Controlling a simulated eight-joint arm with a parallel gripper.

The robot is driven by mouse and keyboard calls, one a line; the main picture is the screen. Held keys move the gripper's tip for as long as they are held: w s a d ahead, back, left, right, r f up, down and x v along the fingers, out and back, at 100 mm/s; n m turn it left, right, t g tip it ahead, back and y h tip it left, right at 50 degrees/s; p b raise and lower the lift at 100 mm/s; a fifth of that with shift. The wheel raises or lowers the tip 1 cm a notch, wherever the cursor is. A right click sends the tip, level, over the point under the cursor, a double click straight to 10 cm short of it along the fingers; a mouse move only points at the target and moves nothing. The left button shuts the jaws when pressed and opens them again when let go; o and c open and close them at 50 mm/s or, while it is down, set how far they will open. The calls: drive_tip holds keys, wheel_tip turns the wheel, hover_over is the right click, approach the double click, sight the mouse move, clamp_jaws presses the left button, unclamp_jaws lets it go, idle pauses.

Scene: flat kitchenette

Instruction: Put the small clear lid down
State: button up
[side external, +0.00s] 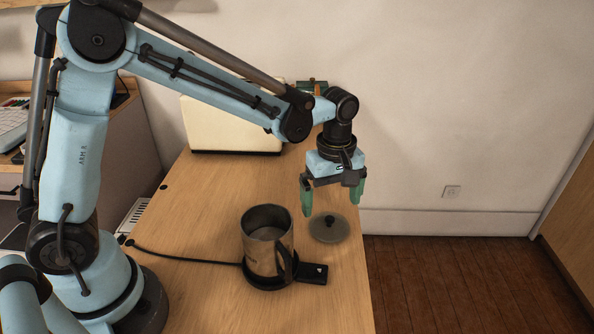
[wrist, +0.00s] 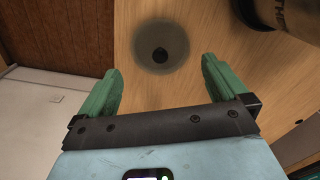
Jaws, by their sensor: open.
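The small clear lid (side external: 329,230), a smoky see-through disc with a black knob, lies flat on the wooden counter near its right edge. In the wrist view the lid (wrist: 161,46) lies beyond my fingertips, knob up. My gripper (side external: 334,200) has its green fingers spread apart and pointing down, above the counter by the lid. In the wrist view my gripper (wrist: 160,80) has nothing between its fingers. The lid is clear of both fingers there.
A steel kettle (side external: 262,240), open at the top, stands on a black base (side external: 312,274) left of the lid, its cord running left. A cream appliance (side external: 235,130) stands at the back. The counter (side external: 190,220) drops off to the floor (side external: 450,280) on the right.

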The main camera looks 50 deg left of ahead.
sight(330, 218)
wheel_tip(330, 218, up, 7)
idle(0.3)
wheel_tip(330, 218, down, 12)
drive_tip(key=shift+f, duration=0.1)
drive_tip(key=shift+r, duration=1.05)
drive_tip(key=shift+f, duration=0.1)
